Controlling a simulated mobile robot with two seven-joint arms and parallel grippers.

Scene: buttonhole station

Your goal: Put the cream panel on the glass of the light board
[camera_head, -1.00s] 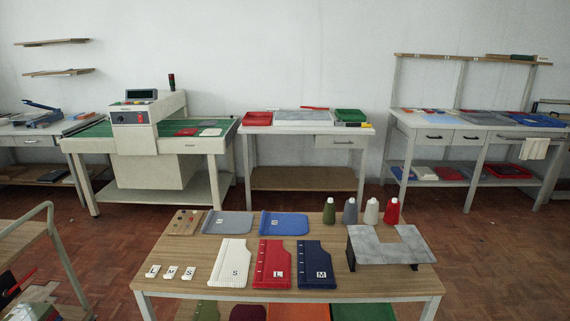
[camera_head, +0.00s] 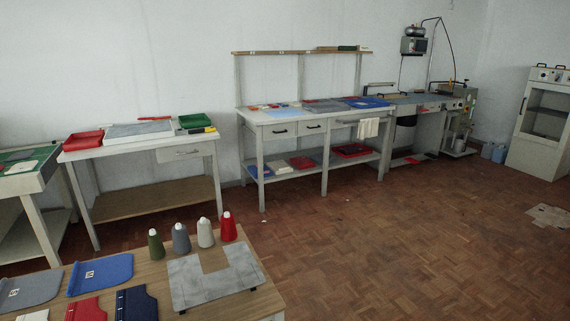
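The cream panel (camera_head: 34,315) shows only as a pale top edge at the bottom left, on the near wooden table. The rest of it is cut off by the frame. A flat board with a grey top and pale frame (camera_head: 140,130) lies on the white table behind, between a red tray and a green tray. It looks like the light board, and no panel shows on it. Neither of my grippers is in view.
Open floor (camera_head: 400,240) lies to the right.

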